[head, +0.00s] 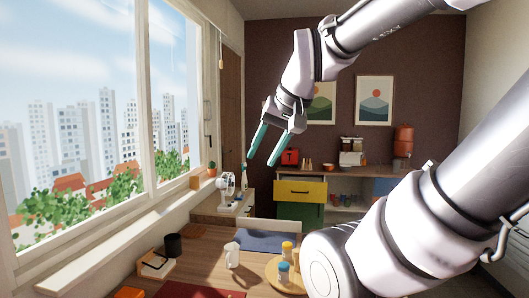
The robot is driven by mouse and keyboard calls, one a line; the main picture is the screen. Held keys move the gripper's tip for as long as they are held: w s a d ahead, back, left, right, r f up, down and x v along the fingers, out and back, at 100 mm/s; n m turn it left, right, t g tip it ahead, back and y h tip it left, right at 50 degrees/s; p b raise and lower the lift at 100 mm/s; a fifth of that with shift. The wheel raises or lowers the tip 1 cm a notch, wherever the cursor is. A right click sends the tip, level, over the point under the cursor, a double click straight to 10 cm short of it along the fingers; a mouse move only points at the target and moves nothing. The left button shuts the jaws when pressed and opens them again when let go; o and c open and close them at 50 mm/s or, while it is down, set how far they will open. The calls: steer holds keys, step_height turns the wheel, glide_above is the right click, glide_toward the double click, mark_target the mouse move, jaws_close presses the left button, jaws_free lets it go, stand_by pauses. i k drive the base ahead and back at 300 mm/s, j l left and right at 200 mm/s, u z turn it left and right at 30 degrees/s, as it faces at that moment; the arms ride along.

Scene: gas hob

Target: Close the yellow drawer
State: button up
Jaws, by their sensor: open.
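The yellow drawer (301,191) is in the cabinet against the back wall, above a green front (300,212). Its front has a dark handle in the middle. It looks to stand out a little from the cabinet, but how far is hard to tell from here. My gripper (262,159) is open and empty, with its two green fingers apart and pointing down. It is in the air, and in the picture it shows above and left of the yellow drawer, apart from it and much nearer to me.
A wooden table (205,246) stands nearer to me, with a white mug (232,255), a round tray (270,270) with small jars, and a dark cup (173,245). A fan (226,186) stands by the window. A blue front (383,187) is to the drawer's right.

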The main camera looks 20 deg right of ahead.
mark_target(310, 190)
steer(key=l+z, duration=0.2)
steer(key=z, duration=3.7)
steer(key=i+l, duration=0.15)
steer(key=i, duration=0.65)
steer(key=i+l, duration=0.15)
steer(key=i, duration=0.65)
steer(key=i+j+u, duration=0.1)
steer(key=i+u, duration=0.5)
steer(key=u, duration=0.15)
steer(key=i+u, duration=0.4)
steer(key=i+l+u, duration=0.15)
steer(key=u, duration=0.25)
steer(key=i+j+u, duration=0.25)
steer(key=i+u, duration=0.65)
steer(key=i+l+u, duration=0.1)
steer(key=i+u, duration=0.35)
steer(key=i+j+u, duration=0.1)
steer(key=i+u, duration=0.15)
steer(key=i, duration=0.3)
steer(key=i+u, duration=0.2)
steer(key=i, duration=0.4)
steer(key=i+l+u, duration=0.25)
steer(key=i, duration=0.3)
steer(key=i+l+u, duration=0.25)
steer(key=i, duration=0.3)
steer(key=j, duration=0.1)
